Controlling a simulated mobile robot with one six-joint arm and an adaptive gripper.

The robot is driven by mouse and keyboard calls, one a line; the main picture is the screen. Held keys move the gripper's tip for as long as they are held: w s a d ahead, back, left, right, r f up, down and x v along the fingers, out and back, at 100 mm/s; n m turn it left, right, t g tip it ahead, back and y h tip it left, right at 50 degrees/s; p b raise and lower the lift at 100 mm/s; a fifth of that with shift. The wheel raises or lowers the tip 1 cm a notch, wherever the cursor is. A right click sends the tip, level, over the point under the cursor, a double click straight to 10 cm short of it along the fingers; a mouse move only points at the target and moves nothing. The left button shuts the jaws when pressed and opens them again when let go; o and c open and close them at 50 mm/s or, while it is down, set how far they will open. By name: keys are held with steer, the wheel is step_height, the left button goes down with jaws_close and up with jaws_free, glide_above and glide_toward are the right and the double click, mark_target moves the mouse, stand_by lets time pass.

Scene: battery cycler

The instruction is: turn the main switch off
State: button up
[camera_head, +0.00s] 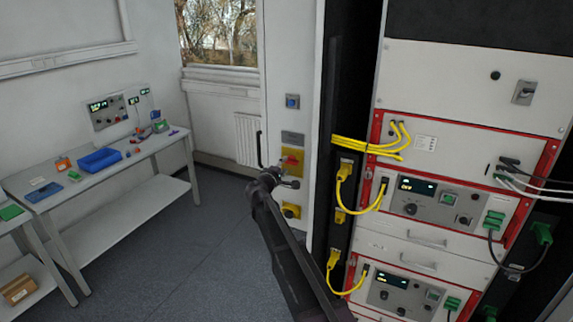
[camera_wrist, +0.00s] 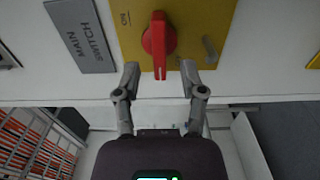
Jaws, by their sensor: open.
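The main switch, a red rotary handle (camera_wrist: 158,42) on a yellow plate (camera_wrist: 190,25), is in the wrist view at top centre. Its long grip runs roughly up and down in that picture. A grey label reading "MAIN SWITCH" (camera_wrist: 82,34) is left of it, and small "ON" lettering shows on the plate. My gripper (camera_wrist: 159,71) is open, one fingertip on each side of the handle's lower end; I cannot tell whether they touch it. In the head view, my gripper (camera_head: 284,178) is at the red handle (camera_head: 292,160) on the cabinet's narrow panel, partly covering the yellow plate.
A second yellow plate (camera_head: 290,211) is just below the switch, and a blue switch (camera_head: 292,101) is above. A rack (camera_head: 440,180) with yellow cables (camera_head: 343,172) stands close on the right. A bench (camera_head: 100,165) stands left, with open floor (camera_head: 180,250) between.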

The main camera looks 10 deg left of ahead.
steer(key=v, duration=0.9)
steer(key=shift+s, duration=0.1)
